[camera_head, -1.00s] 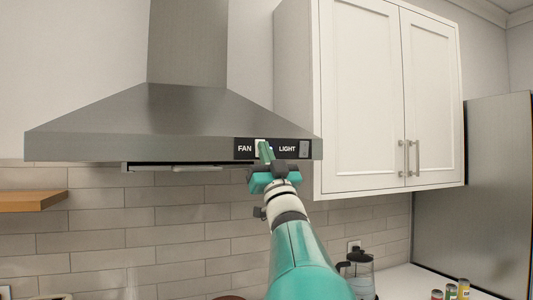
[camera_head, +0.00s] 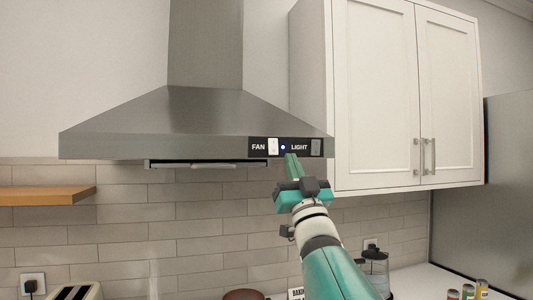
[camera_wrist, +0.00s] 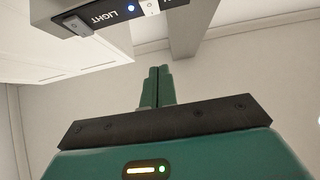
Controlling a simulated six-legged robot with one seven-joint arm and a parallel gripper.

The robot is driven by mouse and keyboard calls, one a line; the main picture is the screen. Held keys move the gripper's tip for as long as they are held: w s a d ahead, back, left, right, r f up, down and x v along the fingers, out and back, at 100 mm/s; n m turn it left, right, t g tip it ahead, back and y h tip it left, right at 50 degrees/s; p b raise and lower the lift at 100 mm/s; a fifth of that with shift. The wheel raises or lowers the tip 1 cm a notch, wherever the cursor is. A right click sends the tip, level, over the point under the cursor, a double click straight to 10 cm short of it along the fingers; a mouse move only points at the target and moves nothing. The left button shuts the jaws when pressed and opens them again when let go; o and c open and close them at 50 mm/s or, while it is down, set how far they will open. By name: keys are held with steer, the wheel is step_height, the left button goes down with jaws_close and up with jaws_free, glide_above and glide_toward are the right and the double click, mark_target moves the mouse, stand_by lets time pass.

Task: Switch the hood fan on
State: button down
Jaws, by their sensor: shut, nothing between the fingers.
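The steel range hood (camera_head: 195,120) is on the wall, with a black control panel at its right front. The fan switch (camera_head: 273,146) is a white rocker beside the word FAN, and a blue-white indicator light (camera_head: 283,147) shows beside it. The grey light switch (camera_head: 316,147) is at the panel's right end. My gripper (camera_head: 292,157) is shut and empty, its tips just below the panel, right of the fan switch. In the wrist view, the shut fingers (camera_wrist: 159,72) are apart from the fan switch (camera_wrist: 149,6), which is partly cut off by the top edge.
White wall cabinets (camera_head: 400,95) stand right of the hood, close to my gripper. A wooden shelf (camera_head: 45,195) is at the left. Below are a coffee maker (camera_head: 374,268), small jars (camera_head: 470,291) and a toaster (camera_head: 75,291). The space in front of the hood's left is clear.

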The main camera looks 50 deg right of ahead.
steer(key=w+a+f+g+y, duration=0.45)
steer(key=a+f, duration=0.55)
steer(key=f, duration=0.3)
steer(key=w+a+f+g+y, duration=0.4)
steer(key=a+f+g, duration=0.2)
steer(key=a+f, duration=0.55)
steer(key=s+a+f+n+g+y, duration=0.2)
steer(key=s+a+f+n+g, duration=0.1)
steer(key=s+a+f, duration=0.3)
steer(key=s+a+f+n+g+y, duration=0.3)
steer(key=s+a+f+g, duration=0.2)
steer(key=a+f, duration=0.5)
step_height(320, 180, down, 3)
steer(key=shift+s+f, duration=0.2)
steer(key=shift+s, duration=0.6)
